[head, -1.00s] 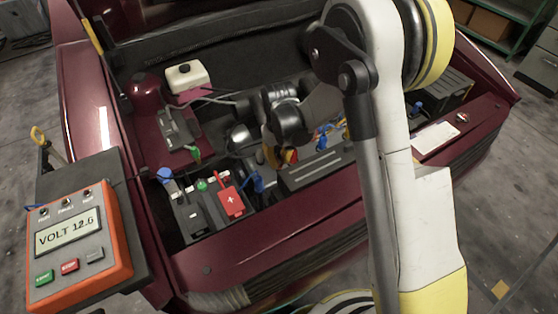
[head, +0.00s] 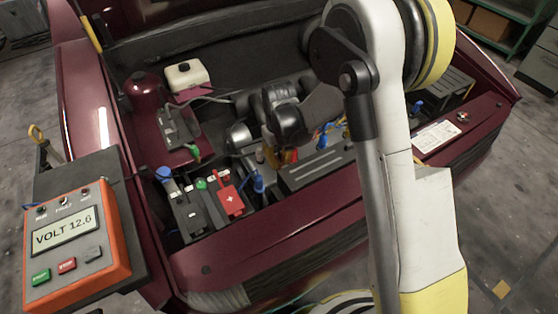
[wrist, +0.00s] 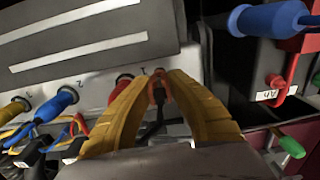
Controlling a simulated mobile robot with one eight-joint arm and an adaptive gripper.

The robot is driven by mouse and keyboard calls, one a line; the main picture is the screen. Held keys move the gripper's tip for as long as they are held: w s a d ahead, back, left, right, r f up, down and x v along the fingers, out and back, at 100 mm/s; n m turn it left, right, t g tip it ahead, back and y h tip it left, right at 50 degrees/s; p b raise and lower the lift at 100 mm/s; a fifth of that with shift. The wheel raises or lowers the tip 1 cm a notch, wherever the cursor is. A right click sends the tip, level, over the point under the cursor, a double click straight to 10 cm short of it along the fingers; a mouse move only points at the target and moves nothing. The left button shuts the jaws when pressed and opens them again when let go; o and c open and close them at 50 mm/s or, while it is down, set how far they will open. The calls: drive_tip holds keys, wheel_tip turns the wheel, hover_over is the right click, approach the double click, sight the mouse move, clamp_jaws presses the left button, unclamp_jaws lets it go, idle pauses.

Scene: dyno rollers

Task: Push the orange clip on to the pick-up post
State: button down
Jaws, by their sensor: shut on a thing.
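My gripper (wrist: 160,85) is shut on the small orange clip (wrist: 158,92), which sits between the yellow fingertips in the wrist view with a dark lead running back from it. In the head view my gripper (head: 284,158) is low in the engine bay, just behind the dark-topped box (head: 316,166). In the wrist view the fingertips are close to that box's numbered side, beside a red boot (wrist: 119,88). I cannot tell which fitting is the pick-up post, nor whether the clip touches one; the fingers hide part of the spot.
A red-covered terminal (head: 230,198) and a blue boot (head: 259,182) stand left of the box. The tester (head: 78,240) reads VOLT 12.6. The bay's front rail (head: 280,235) borders the space.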

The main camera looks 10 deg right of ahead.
drive_tip(key=shift+f, duration=0.2)
drive_tip(key=c, duration=1.3)
unclamp_jaws()
